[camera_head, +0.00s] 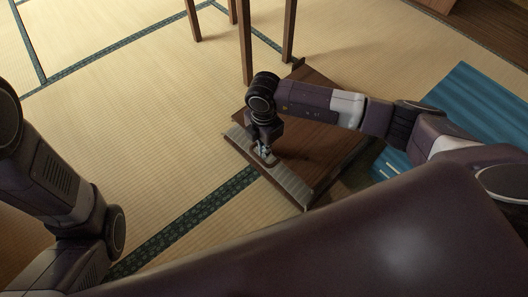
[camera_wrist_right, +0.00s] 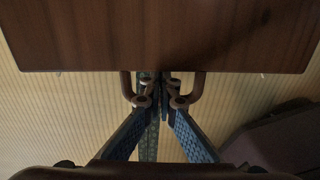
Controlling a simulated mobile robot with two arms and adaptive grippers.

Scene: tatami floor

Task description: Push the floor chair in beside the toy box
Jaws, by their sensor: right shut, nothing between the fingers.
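A low brown wooden piece (camera_head: 318,108), which I take for the floor chair, lies on the tatami in the middle of the head view. A pale greyish strip (camera_head: 291,186) runs along its left side. My right gripper (camera_head: 267,155) is shut and empty, over this strip. In the right wrist view the shut fingertips (camera_wrist_right: 160,85) meet at the straight edge of a dark wooden board (camera_wrist_right: 160,35); contact cannot be told. My right arm hides part of the wood. No toy box can be clearly told. My left arm shows at the left, its gripper out of view.
Wooden legs (camera_head: 245,40) of a piece of furniture stand just behind the brown piece. A blue mat (camera_head: 480,105) lies at the right. Open tatami (camera_head: 130,125) spreads to the left, crossed by dark green borders.

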